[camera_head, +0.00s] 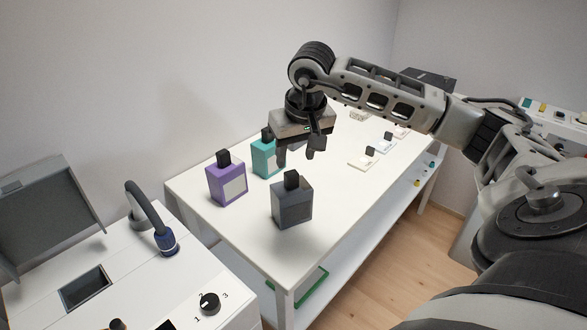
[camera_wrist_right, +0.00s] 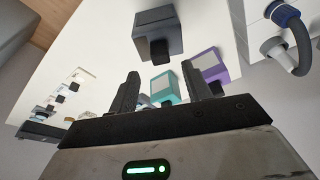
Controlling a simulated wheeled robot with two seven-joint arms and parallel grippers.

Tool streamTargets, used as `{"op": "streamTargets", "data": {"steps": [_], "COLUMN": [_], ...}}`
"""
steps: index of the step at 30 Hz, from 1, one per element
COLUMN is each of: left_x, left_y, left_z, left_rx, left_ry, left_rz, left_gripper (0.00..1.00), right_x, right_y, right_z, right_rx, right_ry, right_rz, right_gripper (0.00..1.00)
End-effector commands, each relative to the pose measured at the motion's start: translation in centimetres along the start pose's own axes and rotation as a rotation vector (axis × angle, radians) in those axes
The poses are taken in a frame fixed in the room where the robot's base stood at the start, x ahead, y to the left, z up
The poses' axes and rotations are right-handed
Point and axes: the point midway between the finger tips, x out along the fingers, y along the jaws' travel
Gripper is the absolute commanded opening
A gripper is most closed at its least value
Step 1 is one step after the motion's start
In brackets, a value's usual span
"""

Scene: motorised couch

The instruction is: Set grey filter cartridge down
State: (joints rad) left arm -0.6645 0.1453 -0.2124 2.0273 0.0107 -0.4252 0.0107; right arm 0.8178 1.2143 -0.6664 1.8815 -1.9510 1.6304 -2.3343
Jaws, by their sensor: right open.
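The grey filter cartridge (camera_head: 292,207) is a dark grey box with a black top knob and a lighter label. It stands upright on the white table (camera_head: 259,238), near its front edge. It also shows in the right wrist view (camera_wrist_right: 158,32), beyond the fingertips. My right gripper (camera_head: 297,152) is open and empty, above and behind the cartridge, apart from it. Its two fingers also show in the right wrist view (camera_wrist_right: 160,84), with nothing between them that they touch. My left gripper is not in view.
A purple cartridge (camera_head: 227,184) and a teal cartridge (camera_head: 264,158) stand left of and behind the grey one. Small white pieces with black knobs (camera_head: 364,158) lie farther right. A machine with a dial (camera_head: 209,303), an open lid (camera_head: 45,215) and a hose (camera_head: 150,210) is at the left.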

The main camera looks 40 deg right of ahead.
Motion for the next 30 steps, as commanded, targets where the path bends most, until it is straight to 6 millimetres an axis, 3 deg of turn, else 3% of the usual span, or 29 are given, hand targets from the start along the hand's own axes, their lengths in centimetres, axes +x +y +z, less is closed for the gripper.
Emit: {"op": "streamTargets", "data": {"steps": [3, 9, 30], "left_x": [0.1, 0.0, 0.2], "left_y": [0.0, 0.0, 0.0], "left_z": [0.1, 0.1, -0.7], "left_rx": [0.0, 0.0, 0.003], "left_ry": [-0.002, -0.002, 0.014], "left_rz": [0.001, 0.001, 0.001], "left_gripper": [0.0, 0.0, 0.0], "right_x": [-2.4, -4.7, -5.1], "right_y": [0.0, 0.0, 0.0], "right_z": [-0.1, -0.1, 0.0], "right_rx": [0.001, 0.002, 0.001], "right_ry": [0.005, 0.002, -0.001], "right_rz": [0.0, 0.0, 0.0], "right_gripper": [0.49, 0.49, 0.49]}}
